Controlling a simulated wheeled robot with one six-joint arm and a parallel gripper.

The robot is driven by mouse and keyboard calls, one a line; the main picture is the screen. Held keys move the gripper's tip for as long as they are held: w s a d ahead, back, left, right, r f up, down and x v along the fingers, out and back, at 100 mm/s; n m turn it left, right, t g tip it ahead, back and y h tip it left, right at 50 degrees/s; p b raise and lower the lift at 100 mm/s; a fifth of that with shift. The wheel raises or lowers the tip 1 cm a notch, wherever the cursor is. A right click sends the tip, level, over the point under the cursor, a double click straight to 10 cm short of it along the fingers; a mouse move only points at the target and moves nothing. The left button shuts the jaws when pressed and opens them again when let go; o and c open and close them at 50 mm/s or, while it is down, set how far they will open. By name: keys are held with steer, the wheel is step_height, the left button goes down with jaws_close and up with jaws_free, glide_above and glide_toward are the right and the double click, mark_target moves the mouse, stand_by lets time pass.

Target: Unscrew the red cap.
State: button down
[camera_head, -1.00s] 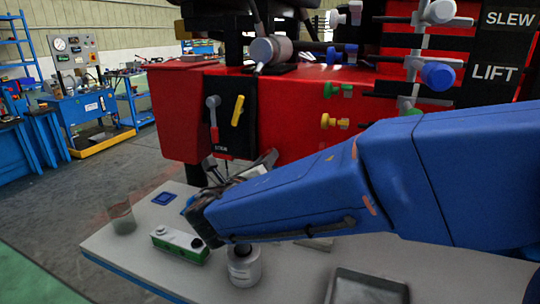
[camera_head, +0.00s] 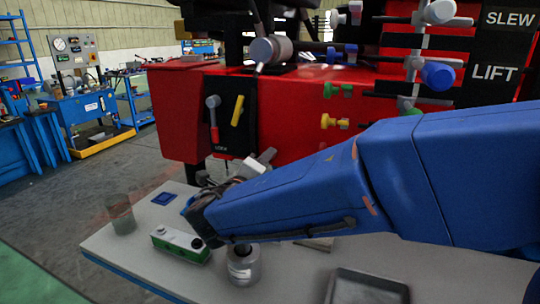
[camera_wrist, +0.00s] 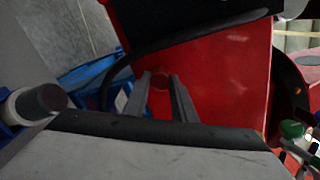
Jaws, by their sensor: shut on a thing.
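The red cap (camera_wrist: 159,81) shows in the wrist view as a small round red thing between the fingertips, against a red panel. My gripper (camera_wrist: 159,85) is shut on it, with one grey finger on each side. In the head view, my gripper (camera_head: 246,172) is beyond the end of my blue arm, in front of the red machine. The cap is hidden there, and what it sits on cannot be made out.
On the grey table (camera_head: 290,275) are a see-through cup (camera_head: 120,214), a green and white box (camera_head: 180,244), a jar (camera_head: 243,265), a small blue tray (camera_head: 163,199) and a dark tray (camera_head: 368,288). The red machine (camera_head: 290,110) with levers stands close behind.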

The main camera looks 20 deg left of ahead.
steer(key=c, duration=1.4)
jaws_free()
steer(key=shift+c, duration=0.7)
steer(key=m, duration=3)
steer(key=shift+m, duration=0.4)
steer(key=shift+c, duration=0.4)
